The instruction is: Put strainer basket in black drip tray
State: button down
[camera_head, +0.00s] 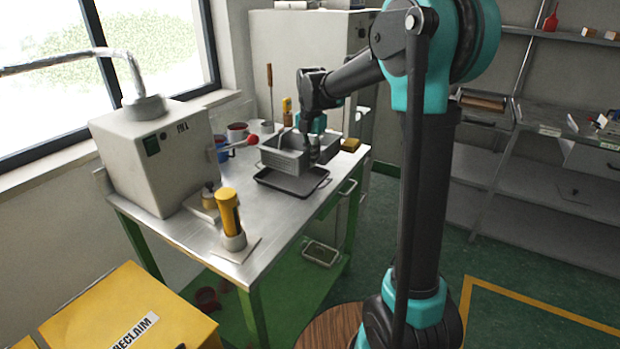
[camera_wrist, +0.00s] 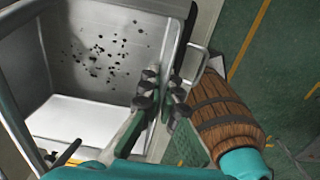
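The strainer basket (camera_head: 285,161) is a grey, perforated, box-shaped basket with a rim. In the head view it stands at the back edge of the black drip tray (camera_head: 286,187) and overlaps it in the picture. I cannot tell whether it touches the tray or hangs above it. The drip tray is shallow and dark and lies on the steel table. My gripper (camera_head: 313,150) is at the basket's right end. In the wrist view its fingers (camera_wrist: 164,80) lie on either side of the basket wall and look closed on it. The basket's inside (camera_wrist: 105,45) shows dark holes.
The steel table (camera_head: 190,232) has a grey machine (camera_head: 160,155) at left and a yellow-handled tool (camera_head: 229,213) in front. A red-ended ladle (camera_head: 252,141), mugs (camera_head: 237,131) and a yellow-brown block (camera_head: 351,145) stand around the basket. The table's right edge is close to the tray.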

aim_at(310, 186)
jog(key=shift+f, duration=3.55)
jog(key=c, duration=2)
grip_release()
jog(key=shift+f, duration=0.1)
notch_tip(310, 186, up, 12)
jog(key=s+d+f+m+t, duration=0.1)
jog(key=s+d+f+m, duration=0.3)
jog(key=s+f+m, duration=0.2)
jog(key=s+d+f+m+t, duration=0.1)
jog(key=s+d+f+m, duration=0.4)
jog(key=s+m, duration=0.6)
jog(key=s+d+f+m+t, duration=0.2)
jog(key=s+d+f+m, duration=0.3)
jog(key=m, duration=0.7)
jog(key=s+f, duration=0.2)
jog(key=s, duration=0.2)
jog(key=shift+s, duration=0.2)
